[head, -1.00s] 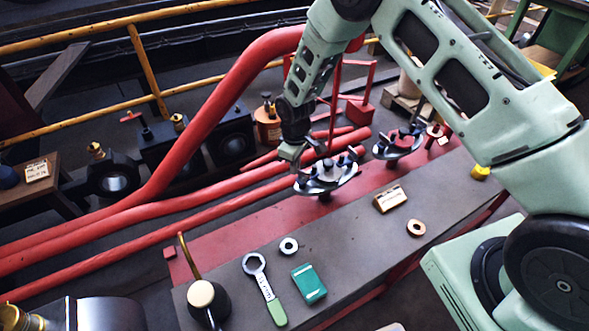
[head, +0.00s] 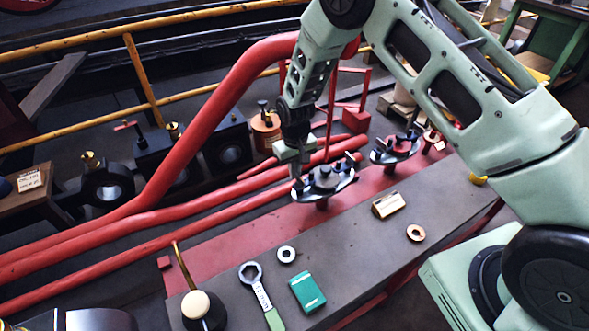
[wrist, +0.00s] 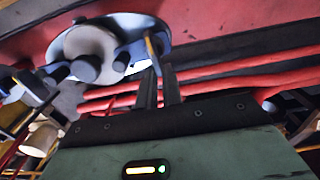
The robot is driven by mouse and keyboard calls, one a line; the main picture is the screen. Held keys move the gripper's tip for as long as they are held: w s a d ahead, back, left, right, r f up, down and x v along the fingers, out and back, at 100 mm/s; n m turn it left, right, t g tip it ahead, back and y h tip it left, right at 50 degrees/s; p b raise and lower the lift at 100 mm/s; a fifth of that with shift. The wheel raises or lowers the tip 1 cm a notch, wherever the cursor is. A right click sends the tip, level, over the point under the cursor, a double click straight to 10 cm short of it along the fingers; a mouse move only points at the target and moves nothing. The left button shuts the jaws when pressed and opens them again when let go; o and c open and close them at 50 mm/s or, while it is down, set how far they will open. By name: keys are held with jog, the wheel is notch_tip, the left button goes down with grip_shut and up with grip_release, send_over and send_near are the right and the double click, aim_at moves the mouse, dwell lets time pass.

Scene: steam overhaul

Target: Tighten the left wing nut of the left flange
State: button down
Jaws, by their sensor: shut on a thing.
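The left flange (head: 340,190) is a grey disc on a short stem at the bench, with a domed middle and dark wing nuts around it. In the wrist view the flange (wrist: 120,25) is at the upper left. My gripper (head: 297,184) points down at the flange's left edge. It is shut on the left wing nut, which the fingers mostly hide in the head view. In the wrist view my gripper's two dark fingers (wrist: 159,75) reach to the wing nut (wrist: 152,46) at the flange's rim.
A second flange (head: 394,151) stands to the right. On the grey bench lie a brass block (head: 388,204), a copper ring (head: 415,233), a pale ring (head: 286,254), a green box (head: 307,291) and a wrench (head: 257,285). Red pipes (head: 200,206) run close behind the left flange.

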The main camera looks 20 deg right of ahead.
jog(key=shift+w+d, duration=0.1)
jog(key=shift+d, duration=0.05)
jog(key=c, duration=1.6)
grip_release()
jog(key=shift+o, duration=0.2)
jog(key=shift+r, duration=0.15)
notch_tip(320, 180, up, 17)
jog(key=b, duration=0.1)
jog(key=shift+r, duration=0.1)
jog(key=s+a+r+n+y, duration=0.15)
jog(key=s+a+r, duration=0.3)
jog(key=s, duration=0.75)
jog(key=s+a+r+n, duration=0.2)
jog(key=s+a+r, duration=0.3)
jog(key=s, duration=0.8)
jog(key=s+d+n+p, duration=0.1)
jog(key=s+d+n, duration=0.1)
jog(key=s, duration=0.7)
jog(key=shift+s+d+r+h, duration=0.35)
jog(key=shift+d+r+h, duration=0.1)
jog(key=shift+d, duration=0.2)
